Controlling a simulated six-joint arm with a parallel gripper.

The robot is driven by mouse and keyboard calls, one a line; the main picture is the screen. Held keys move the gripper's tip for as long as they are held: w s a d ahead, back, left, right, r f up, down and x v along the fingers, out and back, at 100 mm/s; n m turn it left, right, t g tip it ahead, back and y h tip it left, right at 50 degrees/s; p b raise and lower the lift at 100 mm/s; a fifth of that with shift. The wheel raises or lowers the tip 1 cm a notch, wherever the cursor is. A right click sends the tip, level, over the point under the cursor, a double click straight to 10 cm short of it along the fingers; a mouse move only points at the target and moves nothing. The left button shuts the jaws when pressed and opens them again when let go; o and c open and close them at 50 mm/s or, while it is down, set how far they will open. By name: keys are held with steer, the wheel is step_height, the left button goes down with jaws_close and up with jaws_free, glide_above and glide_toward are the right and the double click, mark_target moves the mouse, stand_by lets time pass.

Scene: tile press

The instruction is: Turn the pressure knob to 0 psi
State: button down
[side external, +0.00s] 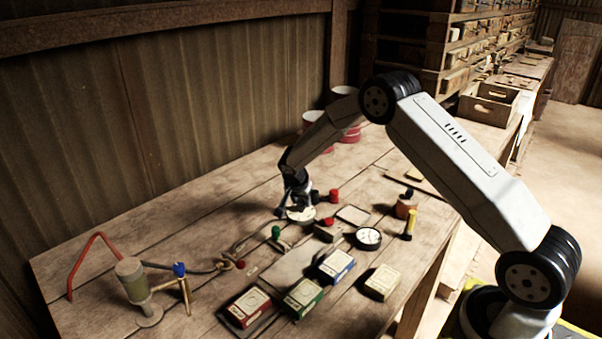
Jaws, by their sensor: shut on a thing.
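My gripper (299,204) points down over a pale round dial plate (301,215) near the middle of the bench. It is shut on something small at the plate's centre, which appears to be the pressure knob. The fingers hide most of the knob, and its marking and setting are too small to read. A round gauge (368,237) with a white face and black rim lies to the right of the plate. Its needle cannot be read.
Red (333,196) and green (276,232) knobs stand close to my gripper. Several small boxes, one blue (337,265), lie in front. A hand pump (131,280) with a blue knob (179,269) stands at left. Red-and-white tins (348,132) are behind.

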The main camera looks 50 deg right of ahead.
steer(key=n+t+y, duration=0.1)
steer(key=n, duration=0.2)
steer(key=n+t, duration=0.1)
steer(key=n, duration=0.3)
steer(key=shift+y, duration=0.4)
steer(key=shift+n+t+y, duration=0.2)
steer(key=shift+n+y, duration=0.45)
steer(key=shift+n, duration=1.2)
steer(key=shift+n+t+y, duration=0.2)
steer(key=shift+n+y, duration=0.45)
steer(key=shift+n, duration=1.2)
steer(key=n+y, duration=0.1)
steer(key=n, duration=0.2)
steer(key=n+y, duration=0.1)
steer(key=n, duration=0.3)
steer(key=shift+d+g+y, duration=0.1)
steer(key=shift+g+y, duration=0.2)
steer(key=shift+g, duration=0.1)
steer(key=n+g+y, duration=0.1)
steer(key=n, duration=0.2)
steer(key=shift+n, duration=0.3)
steer(key=shift+n+g, duration=0.8)
steer(key=shift+n, duration=1.1)
steer(key=shift+c, duration=1.5)
jaws_free()
